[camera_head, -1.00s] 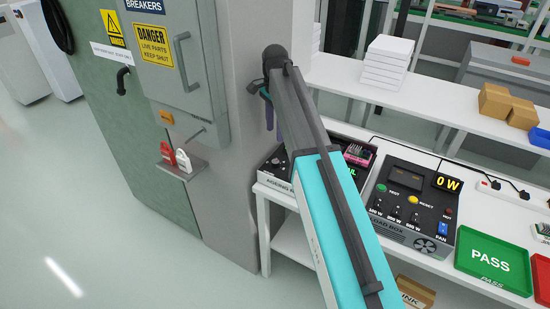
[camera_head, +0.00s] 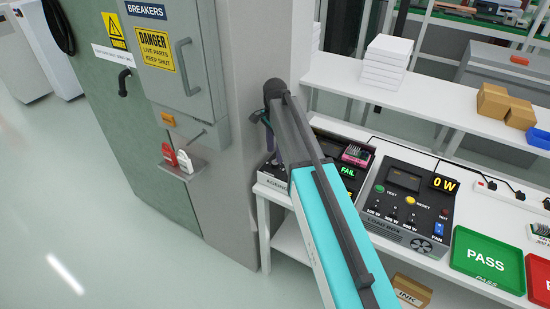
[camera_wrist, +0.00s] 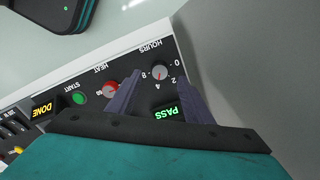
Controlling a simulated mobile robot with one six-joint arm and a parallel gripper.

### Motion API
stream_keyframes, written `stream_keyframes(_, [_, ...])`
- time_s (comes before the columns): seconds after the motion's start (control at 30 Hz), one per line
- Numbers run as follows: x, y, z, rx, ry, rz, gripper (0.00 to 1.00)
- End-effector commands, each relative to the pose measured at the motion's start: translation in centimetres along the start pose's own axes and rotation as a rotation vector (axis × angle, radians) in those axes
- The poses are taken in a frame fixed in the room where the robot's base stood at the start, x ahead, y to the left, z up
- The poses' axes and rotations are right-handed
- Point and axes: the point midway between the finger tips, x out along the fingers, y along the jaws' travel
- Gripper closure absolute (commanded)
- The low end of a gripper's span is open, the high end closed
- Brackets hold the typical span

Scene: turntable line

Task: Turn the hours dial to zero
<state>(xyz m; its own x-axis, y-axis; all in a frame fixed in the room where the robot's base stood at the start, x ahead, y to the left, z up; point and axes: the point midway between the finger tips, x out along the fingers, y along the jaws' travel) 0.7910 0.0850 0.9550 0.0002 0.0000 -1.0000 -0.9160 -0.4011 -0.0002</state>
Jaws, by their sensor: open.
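The hours dial (camera_wrist: 160,72) is a small pale round knob on a dark panel in the wrist view, with numbers around it. The panel appears upside down there, with 0 at the dial's right. I cannot read the dial's pointer surely. My gripper (camera_wrist: 160,77) is open, its two purple fingers on either side of the dial in the picture; I see no clear contact. In the head view, my gripper (camera_head: 274,146) is partly hidden by my arm, over the ageing panel (camera_head: 275,174). My arm hides the dial there.
A red heat dial (camera_wrist: 110,88) and a green start button (camera_wrist: 79,98) are beside the hours dial. A grey wall (camera_head: 222,180) rises close on the left. The load box (camera_head: 405,205) and green PASS tray (camera_head: 488,258) stand on the bench to the right.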

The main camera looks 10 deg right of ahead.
Motion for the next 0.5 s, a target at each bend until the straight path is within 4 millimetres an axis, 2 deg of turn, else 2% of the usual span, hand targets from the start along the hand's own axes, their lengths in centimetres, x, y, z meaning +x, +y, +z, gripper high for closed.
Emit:
stream_keyframes(0.3, [3.1, 0.0, 0.0, 0.000, 0.000, 0.001, 0.54])
stream_keyframes(0.5, [4.3, 0.0, 0.0, 0.000, 0.000, 0.001, 0.54])
